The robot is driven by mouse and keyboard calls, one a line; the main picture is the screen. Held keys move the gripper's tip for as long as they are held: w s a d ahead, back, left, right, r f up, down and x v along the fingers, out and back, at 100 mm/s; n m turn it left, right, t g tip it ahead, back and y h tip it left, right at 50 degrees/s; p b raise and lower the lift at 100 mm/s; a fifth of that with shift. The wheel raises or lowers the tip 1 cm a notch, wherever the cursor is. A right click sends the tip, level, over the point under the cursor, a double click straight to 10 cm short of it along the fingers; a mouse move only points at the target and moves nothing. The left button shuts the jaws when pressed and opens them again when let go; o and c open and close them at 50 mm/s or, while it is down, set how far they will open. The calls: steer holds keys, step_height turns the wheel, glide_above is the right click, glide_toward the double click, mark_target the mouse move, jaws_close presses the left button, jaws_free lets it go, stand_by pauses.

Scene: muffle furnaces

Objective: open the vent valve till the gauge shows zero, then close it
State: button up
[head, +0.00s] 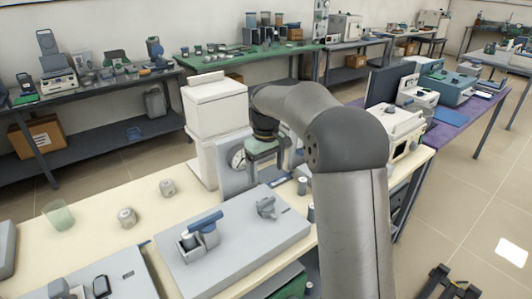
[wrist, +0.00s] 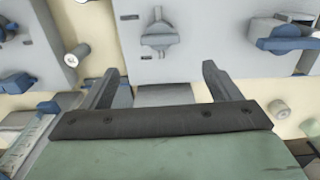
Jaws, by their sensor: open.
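A round white gauge (head: 237,158) faces out from a grey box on the bench in the head view; its needle is too small to read. In front lies a grey panel (head: 232,256) with a blue-handled valve (head: 203,228) at left and a grey knob (head: 266,207) at right. In the wrist view the grey knob (wrist: 160,38) is just beyond my fingertips, and the blue handle (wrist: 290,43) is at right. Which one is the vent valve is not marked. My gripper (wrist: 160,72) is open and empty, apart from the knob. In the head view my gripper (head: 266,160) is partly hidden beside the gauge.
A white tower-shaped unit (head: 216,110) stands behind the gauge. Small metal cylinders (head: 127,217) and a glass beaker (head: 58,216) stand on the bench at left. Another grey panel (head: 115,278) lies at front left. Instruments (head: 402,125) stand to the right of my arm.

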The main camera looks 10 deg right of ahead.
step_height(320, 180, up, 6)
steer(key=shift+f, duration=0.15)
stand_by(0.5)
steer(key=s+f+m, duration=0.1)
steer(key=s+f, duration=0.2)
steer(key=s, duration=0.8)
steer(key=s+f+m, duration=0.2)
steer(key=s+f, duration=0.1)
steer(key=s, duration=0.9)
steer(key=s+f+m, duration=0.1)
steer(key=s+f, duration=0.3)
steer(key=s, duration=0.8)
steer(key=shift+a+m, duration=0.3)
steer(key=shift+a, duration=0.1)
